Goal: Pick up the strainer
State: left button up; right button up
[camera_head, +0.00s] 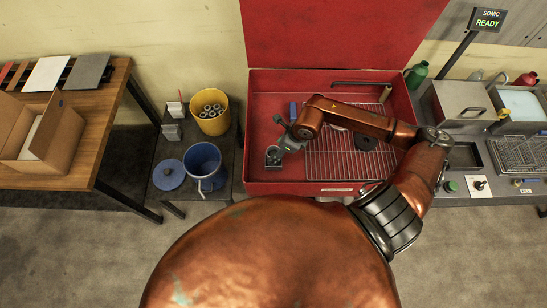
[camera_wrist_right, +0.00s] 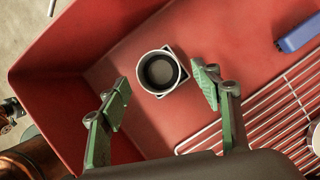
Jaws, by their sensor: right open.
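A short grey cup-like part (camera_wrist_right: 160,72) with a dark round hollow and a squarish base or collar sits on the floor of the red tub, near its left corner. It may be the strainer, but I see no mesh. It also shows small in the head view (camera_head: 273,155). My right gripper (camera_wrist_right: 164,84) is open and empty, its green-padded fingers pointing down over the tub on either side of the part in the wrist view. The gap in height cannot be told. In the head view my right gripper (camera_head: 281,151) hides some of the area. My left gripper is not in view.
The red tub (camera_head: 258,105) has side walls and a raised lid (camera_head: 340,30). A wire rack (camera_head: 325,170) fills its right part. A blue-handled thing (camera_wrist_right: 300,35) lies near the rack. Blue (camera_head: 203,160) and yellow (camera_head: 211,124) buckets stand left.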

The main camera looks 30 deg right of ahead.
aim_at(274, 153)
jog(key=x, duration=0.4)
jog(key=shift+f, duration=0.1)
jog(key=shift+s, duration=0.1)
jog(key=shift+c, duration=0.3)
jog(key=c, duration=1.2)
jog(key=shift+c, duration=0.2)
